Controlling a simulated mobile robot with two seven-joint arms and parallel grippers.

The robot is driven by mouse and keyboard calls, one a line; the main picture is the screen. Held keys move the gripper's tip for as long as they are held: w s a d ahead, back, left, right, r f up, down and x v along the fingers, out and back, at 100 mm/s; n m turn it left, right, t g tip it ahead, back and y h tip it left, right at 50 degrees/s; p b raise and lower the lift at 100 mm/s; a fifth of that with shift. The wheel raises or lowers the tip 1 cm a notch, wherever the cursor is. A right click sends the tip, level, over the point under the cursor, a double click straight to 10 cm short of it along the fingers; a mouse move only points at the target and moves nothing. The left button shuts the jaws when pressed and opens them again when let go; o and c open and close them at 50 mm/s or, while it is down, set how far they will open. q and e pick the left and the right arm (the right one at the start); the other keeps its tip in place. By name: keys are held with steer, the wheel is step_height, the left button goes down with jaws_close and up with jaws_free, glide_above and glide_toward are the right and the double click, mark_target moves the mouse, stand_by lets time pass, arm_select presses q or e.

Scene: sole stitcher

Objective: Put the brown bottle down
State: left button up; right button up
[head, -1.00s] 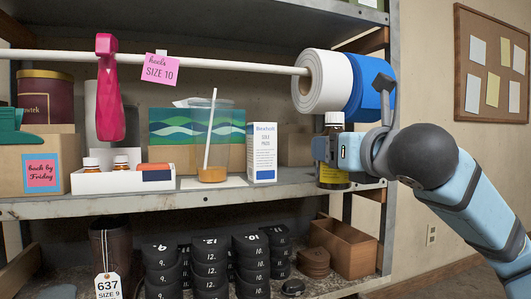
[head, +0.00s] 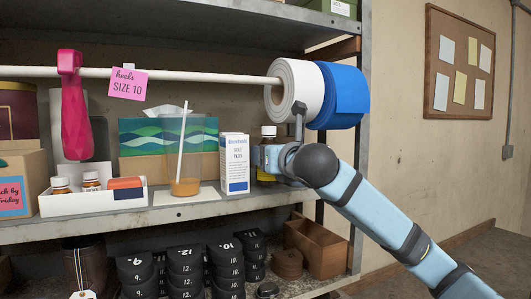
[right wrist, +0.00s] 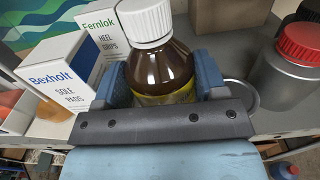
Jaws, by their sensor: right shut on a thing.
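The brown bottle (head: 268,144) has a white cap and a yellow label. In the head view it is upright over the right end of the middle shelf (head: 180,212), just right of the white Bexholt box (head: 235,165). My right gripper (head: 266,160) is shut on it from the front. In the right wrist view the bottle (right wrist: 160,75) stands between the two fingers of the gripper (right wrist: 162,88). Its base is hidden by the gripper, so I cannot tell whether it touches the shelf. My left gripper is not in view.
In the right wrist view, the Bexholt box (right wrist: 62,80) and a Fernlok box (right wrist: 103,35) are close on the left. A grey jar with a red lid (right wrist: 300,45) is on the right. White and blue rolls (head: 340,95) hang above the bottle.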

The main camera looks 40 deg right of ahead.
steer(key=x, duration=0.2)
steer(key=p+x, duration=0.1)
steer(key=shift+w+f, duration=0.25)
steer(key=shift+f, duration=0.05)
steer(key=shift+s, duration=0.25)
steer(key=shift+f, duration=0.2)
steer(key=o, duration=0.9)
steer(key=shift+w, duration=0.1)
